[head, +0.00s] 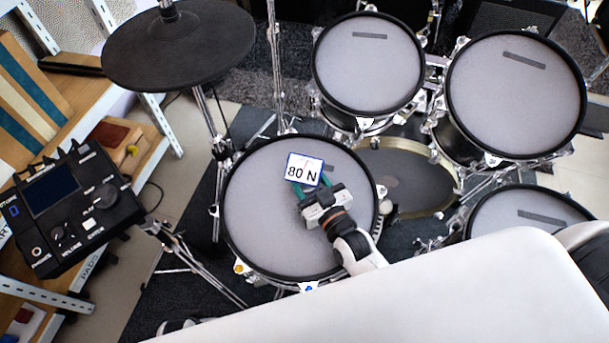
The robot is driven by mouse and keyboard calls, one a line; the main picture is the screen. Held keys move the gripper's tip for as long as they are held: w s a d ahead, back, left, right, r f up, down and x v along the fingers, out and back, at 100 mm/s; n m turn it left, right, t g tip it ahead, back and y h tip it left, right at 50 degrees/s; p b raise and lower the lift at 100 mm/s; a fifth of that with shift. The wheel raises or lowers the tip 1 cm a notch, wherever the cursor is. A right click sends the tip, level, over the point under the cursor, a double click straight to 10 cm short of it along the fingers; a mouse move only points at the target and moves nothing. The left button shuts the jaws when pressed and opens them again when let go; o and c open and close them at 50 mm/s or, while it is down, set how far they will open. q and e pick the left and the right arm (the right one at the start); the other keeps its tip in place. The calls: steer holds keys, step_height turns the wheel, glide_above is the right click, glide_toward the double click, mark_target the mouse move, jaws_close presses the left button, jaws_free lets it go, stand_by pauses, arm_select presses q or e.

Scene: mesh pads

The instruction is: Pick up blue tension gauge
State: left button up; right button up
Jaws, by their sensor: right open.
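The blue tension gauge (304,164) shows as a white, blue-edged face reading "80 N" over the grey mesh pad (258,215) of the nearest drum. My right gripper (313,187) comes in from the lower right, with its teal fingers at the gauge's lower edge. The gripper is open. I cannot tell whether the fingers touch the gauge, and the gauge's lower part is partly hidden by them. My left gripper is not in view.
Two more mesh pads (368,75) (515,105) stand behind, and another (525,222) is at the right. A black cymbal pad (178,45) is at upper left. A black drum module (75,205) and wooden shelving (95,95) stand at left. The near pad's left side is clear.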

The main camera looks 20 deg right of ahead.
steer(key=shift+w+a, duration=0.1)
steer(key=shift+w, duration=0.4)
jaws_close()
steer(key=shift+r, duration=0.1)
steer(key=shift+r, duration=0.1)
